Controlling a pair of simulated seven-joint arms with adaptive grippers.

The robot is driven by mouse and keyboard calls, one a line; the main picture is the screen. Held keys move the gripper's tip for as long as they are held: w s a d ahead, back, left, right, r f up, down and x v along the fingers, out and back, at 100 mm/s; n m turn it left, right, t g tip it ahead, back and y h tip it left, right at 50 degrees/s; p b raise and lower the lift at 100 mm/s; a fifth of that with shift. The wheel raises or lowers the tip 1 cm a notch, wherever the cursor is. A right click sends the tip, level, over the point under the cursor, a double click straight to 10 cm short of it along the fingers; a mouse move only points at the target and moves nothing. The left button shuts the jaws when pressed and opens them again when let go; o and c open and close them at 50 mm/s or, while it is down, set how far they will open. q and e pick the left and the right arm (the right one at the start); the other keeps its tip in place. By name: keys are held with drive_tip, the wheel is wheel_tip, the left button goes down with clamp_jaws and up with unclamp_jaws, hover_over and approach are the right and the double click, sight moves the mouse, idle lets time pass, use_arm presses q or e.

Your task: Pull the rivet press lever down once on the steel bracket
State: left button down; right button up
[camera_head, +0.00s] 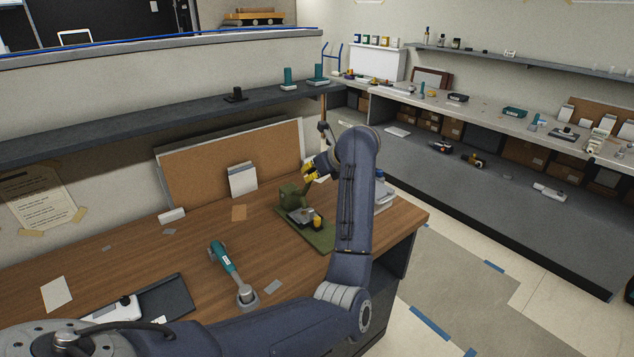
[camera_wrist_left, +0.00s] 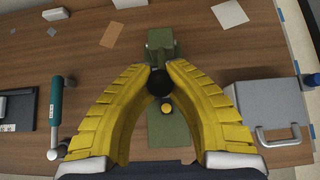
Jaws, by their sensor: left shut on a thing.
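The green rivet press (camera_head: 291,196) stands on a green base plate (camera_head: 322,240) on the wooden bench. In the left wrist view, the press body (camera_wrist_left: 161,42) is at the top, with the lever's round black knob (camera_wrist_left: 158,84) below it. My left gripper (camera_head: 311,172) has yellow fingers; its fingertips (camera_wrist_left: 158,78) are closed around the black knob, above the base. A grey metal piece, likely the steel bracket (camera_head: 301,214), lies on the base beside a small yellow part (camera_head: 317,221). In the wrist view the bracket is hard to make out. My right gripper is not seen.
A teal-handled tool (camera_head: 223,258) lies on the bench left of the press. A grey case with a handle (camera_wrist_left: 268,112) stands right of the press. A corkboard (camera_head: 200,165) and white cards (camera_head: 242,180) are behind. The bench between the tool and press is mostly clear.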

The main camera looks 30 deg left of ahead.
use_arm(q)
drive_tip(key=shift+w+a+r, duration=0.2)
drive_tip(key=shift+a+r, duration=0.15)
drive_tip(key=shift+r, duration=0.3)
drive_tip(key=shift+w+a+r, duration=0.25)
drive_tip(key=shift+a+r, duration=0.25)
drive_tip(key=shift+a, duration=0.15)
drive_tip(key=c, duration=1.3)
unclamp_jaws()
drive_tip(key=shift+f, duration=0.1)
drive_tip(key=shift+o, duration=0.2)
drive_tip(key=shift+d, duration=0.1)
